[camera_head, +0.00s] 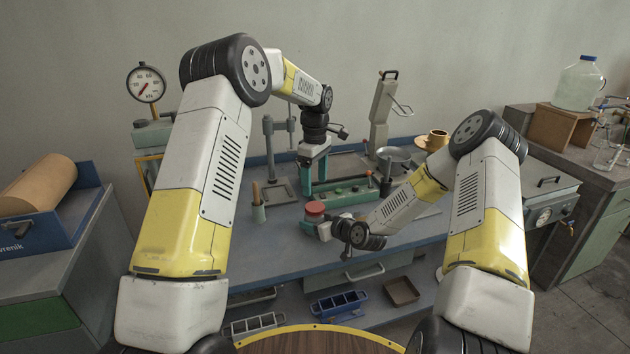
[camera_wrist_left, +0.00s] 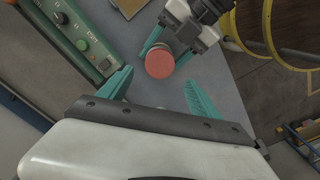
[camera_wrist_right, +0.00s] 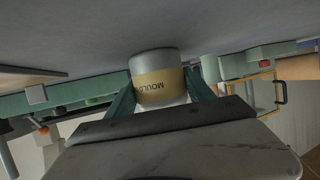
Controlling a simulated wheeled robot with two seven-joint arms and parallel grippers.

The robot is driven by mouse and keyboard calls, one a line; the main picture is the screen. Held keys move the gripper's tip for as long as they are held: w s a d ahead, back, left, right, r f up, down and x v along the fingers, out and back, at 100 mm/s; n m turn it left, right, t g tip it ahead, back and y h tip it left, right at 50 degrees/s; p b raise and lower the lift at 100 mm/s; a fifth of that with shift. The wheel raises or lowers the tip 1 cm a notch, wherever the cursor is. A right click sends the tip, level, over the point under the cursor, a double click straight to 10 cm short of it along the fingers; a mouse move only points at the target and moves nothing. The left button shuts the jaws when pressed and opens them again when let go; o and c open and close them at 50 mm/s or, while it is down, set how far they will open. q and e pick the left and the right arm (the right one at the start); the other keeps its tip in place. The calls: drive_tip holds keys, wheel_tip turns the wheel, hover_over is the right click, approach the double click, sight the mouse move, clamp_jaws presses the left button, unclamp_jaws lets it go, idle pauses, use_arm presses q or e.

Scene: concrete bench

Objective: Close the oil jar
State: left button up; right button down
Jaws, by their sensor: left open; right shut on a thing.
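The oil jar is a small grey jar with a tan label in the right wrist view (camera_wrist_right: 156,63), where it appears upside down. Its red round lid (camera_head: 315,207) sits on top in the head view and also shows from above in the left wrist view (camera_wrist_left: 159,62). I cannot tell whether the lid is fully closed. My right gripper (camera_head: 322,228) is shut around the jar's side, near the bench's front edge. I cannot tell whether the jar touches the bench. My left gripper (camera_head: 313,186) is open and empty, pointing down above and behind the jar.
A green control box (camera_head: 343,190) lies behind the jar on the blue-grey bench (camera_head: 285,248). A cup with a wooden handle (camera_head: 258,213) and a metal stand (camera_head: 270,160) are to the left. A pan (camera_head: 394,154) is at the back right.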

sight(315, 207)
use_arm(q)
drive_tip(key=shift+n, duration=0.3)
wheel_tip(315, 207, down, 8)
idle(0.7)
